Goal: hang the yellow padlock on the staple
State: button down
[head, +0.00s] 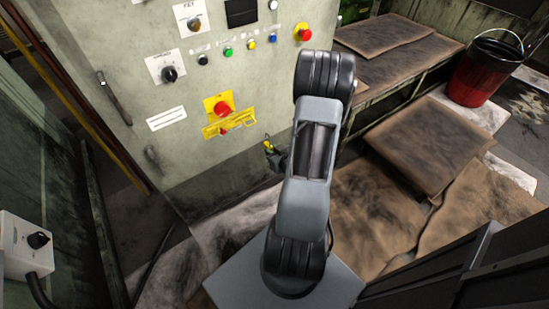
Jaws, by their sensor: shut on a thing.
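The yellow padlock (267,144) is small in the head view, at the tip of my gripper (272,151). My gripper is shut on it, in front of the lower part of the grey-green cabinet. The padlock is to the right of and below a yellow plate (211,102) with a red knob (222,109). A slotted yellow bar (236,122) crosses the lower part of this plate. The staple cannot be made out clearly at this size. The padlock looks apart from the yellow bar. My arm hides part of the cabinet's right side.
The cabinet (185,140) carries several buttons, a black knob (169,74), a red stop button (304,33) and a door handle (114,97). To the right are a bench (400,50), a low platform (430,140) and a red bucket (480,75). A grey box (22,245) is at lower left.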

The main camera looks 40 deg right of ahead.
jog(key=shift+w+f+b, duration=0.2)
jog(key=shift+w+b, duration=0.45)
jog(key=shift+b, duration=1.1)
jog(key=shift+w+b, duration=0.2)
jog(key=shift+b, duration=0.5)
jog(key=shift+w+r, duration=0.25)
jog(key=b+x, duration=0.2)
jog(key=x, duration=0.7)
jog(key=shift+w+d+r+b, duration=0.2)
jog(key=shift+w+r+b, duration=0.05)
jog(key=shift+w+b, duration=0.1)
jog(key=c, duration=0.9)
grip_release()
jog(key=shift+c, duration=0.2)
